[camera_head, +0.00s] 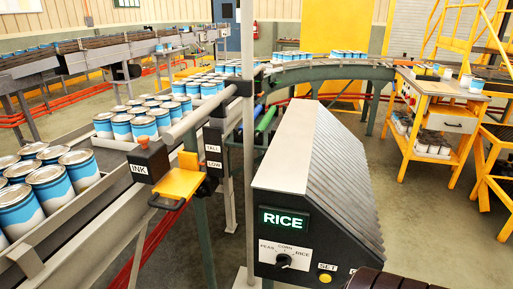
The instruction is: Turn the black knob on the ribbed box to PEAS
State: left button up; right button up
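The ribbed box (325,170) stands on the right of centre, with a sloping grey ribbed top and a dark front. Its lit green display (284,220) reads RICE. Below it, the black knob (283,261) sits on a white dial plate (268,247) marked PEAS at left, CORN at top and RICE at right. The knob's pointer is too small to read surely. A yellow button (325,278) labelled SET is to the right of the dial. Neither of my grippers can be made out, and nothing touches the knob.
A dark ribbed shape (392,281) at the bottom edge lies just right of the button; I cannot tell what it is. A grey post (248,150) rises left of the box. Blue-and-white cans (48,185) fill the left conveyor. A yellow cart (440,115) stands right; floor between is clear.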

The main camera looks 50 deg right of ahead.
aim_at(284, 261)
jog(key=z, duration=1.9)
